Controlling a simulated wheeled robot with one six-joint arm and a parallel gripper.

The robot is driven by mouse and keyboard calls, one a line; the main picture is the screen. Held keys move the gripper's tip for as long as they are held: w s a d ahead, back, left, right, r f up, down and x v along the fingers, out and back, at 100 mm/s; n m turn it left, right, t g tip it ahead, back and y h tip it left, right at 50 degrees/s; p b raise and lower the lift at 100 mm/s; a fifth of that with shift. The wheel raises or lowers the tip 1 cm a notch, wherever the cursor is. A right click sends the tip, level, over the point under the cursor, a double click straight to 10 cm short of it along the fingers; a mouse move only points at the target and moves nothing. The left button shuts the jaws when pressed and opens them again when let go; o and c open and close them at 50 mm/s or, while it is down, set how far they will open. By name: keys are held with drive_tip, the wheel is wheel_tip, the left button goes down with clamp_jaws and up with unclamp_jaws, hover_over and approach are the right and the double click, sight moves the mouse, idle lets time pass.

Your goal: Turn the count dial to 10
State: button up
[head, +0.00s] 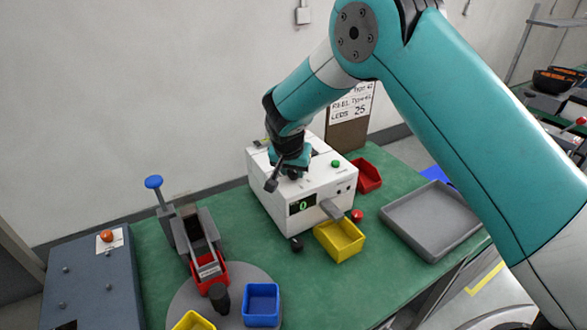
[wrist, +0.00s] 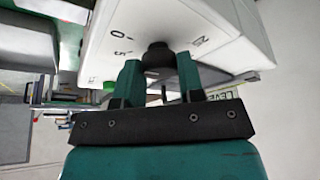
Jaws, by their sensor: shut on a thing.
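The white counting machine (head: 310,190) stands on the green table, and its small display (head: 302,203) reads a green 0. My gripper (head: 290,168) reaches down to the machine's top. In the wrist view, the black count dial (wrist: 157,54) sits on the white face between the two teal fingers of my gripper (wrist: 160,80), which is shut on it. Printed scale marks show around the dial, some to its left and one to its right. Which mark the dial points at cannot be made out. In the head view the dial is hidden by my gripper.
A yellow bin (head: 340,240) sits at the machine's front and a red bin (head: 368,176) behind its right side. A grey tray (head: 430,220) lies to the right. A blue bin (head: 262,303) and a blue-topped press device (head: 154,183) stand at left.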

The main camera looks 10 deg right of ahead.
drive_tip(key=shift+f+n+b, duration=0.1)
drive_tip(key=shift+n+b, duration=0.2)
drive_tip(key=n+y+b, duration=0.1)
drive_tip(key=n+b, duration=0.1)
drive_tip(key=shift+n+t, duration=0.3)
drive_tip(key=shift+n, duration=0.1)
drive_tip(key=n+y+b, duration=0.2)
drive_tip(key=n, duration=0.3)
drive_tip(key=shift+d+b, duration=0.2)
drive_tip(key=shift+b, duration=0.2)
drive_tip(key=n+y, duration=0.1)
drive_tip(key=n, duration=0.1)
drive_tip(key=n+g+y+b, duration=0.1)
drive_tip(key=n, duration=0.2)
drive_tip(key=n+g+y+b, duration=0.1)
drive_tip(key=n, duration=0.3)
drive_tip(key=shift+w+d, duration=0.1)
drive_tip(key=shift+n+g, duration=0.3)
drive_tip(key=o, duration=0.9)
